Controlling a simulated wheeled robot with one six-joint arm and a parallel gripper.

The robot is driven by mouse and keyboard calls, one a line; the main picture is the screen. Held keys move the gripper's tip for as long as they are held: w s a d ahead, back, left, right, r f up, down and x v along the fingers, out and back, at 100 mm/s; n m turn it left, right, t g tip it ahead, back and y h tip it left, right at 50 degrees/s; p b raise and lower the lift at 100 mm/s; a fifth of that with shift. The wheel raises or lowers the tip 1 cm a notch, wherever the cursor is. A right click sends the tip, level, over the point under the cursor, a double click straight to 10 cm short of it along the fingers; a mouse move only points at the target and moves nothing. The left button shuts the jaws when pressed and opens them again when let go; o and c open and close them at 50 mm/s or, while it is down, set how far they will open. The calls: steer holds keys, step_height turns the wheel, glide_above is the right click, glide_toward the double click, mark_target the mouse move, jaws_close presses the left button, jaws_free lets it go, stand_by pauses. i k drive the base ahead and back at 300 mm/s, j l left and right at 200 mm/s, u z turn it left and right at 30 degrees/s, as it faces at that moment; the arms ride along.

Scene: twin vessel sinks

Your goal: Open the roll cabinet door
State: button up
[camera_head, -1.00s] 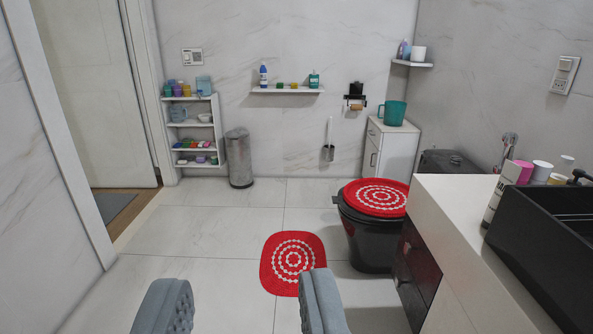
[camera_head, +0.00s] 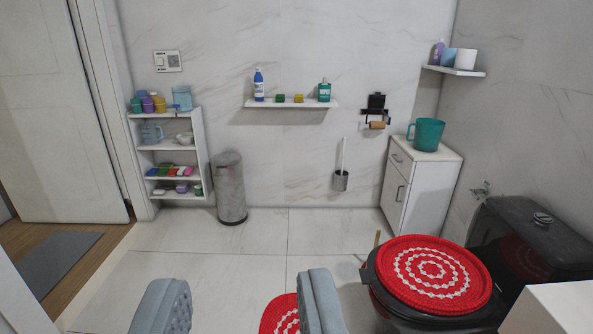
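A small white cabinet (camera_head: 420,188) stands against the back wall, right of centre. Its front faces left, with a drawer (camera_head: 398,156) on top and a door (camera_head: 393,191) with a metal handle (camera_head: 400,193) below. The door looks shut. A teal mug (camera_head: 427,134) stands on the cabinet's top. My gripper (camera_head: 244,305) shows at the bottom of the view, its two grey fingers wide apart with nothing between them. It is well short of the cabinet, to its left and nearer to me.
A black toilet with a red patterned lid cover (camera_head: 434,274) stands in front of the cabinet at the right. A red mat (camera_head: 281,315) lies on the floor. A metal bin (camera_head: 230,188) and a white shelf unit (camera_head: 171,173) stand at the left. The central tiles are clear.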

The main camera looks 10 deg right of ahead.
mark_target(395, 190)
steer(key=i, duration=1.7)
steer(key=i+j+z, duration=0.1)
steer(key=i+z, duration=0.15)
steer(key=i, duration=0.3)
steer(key=i+j+z, duration=0.25)
steer(key=i, duration=0.3)
steer(key=i+j+z, duration=0.25)
steer(key=i, duration=0.3)
steer(key=i+j+z, duration=0.2)
steer(key=i+j, duration=0.2)
steer(key=i, duration=0.1)
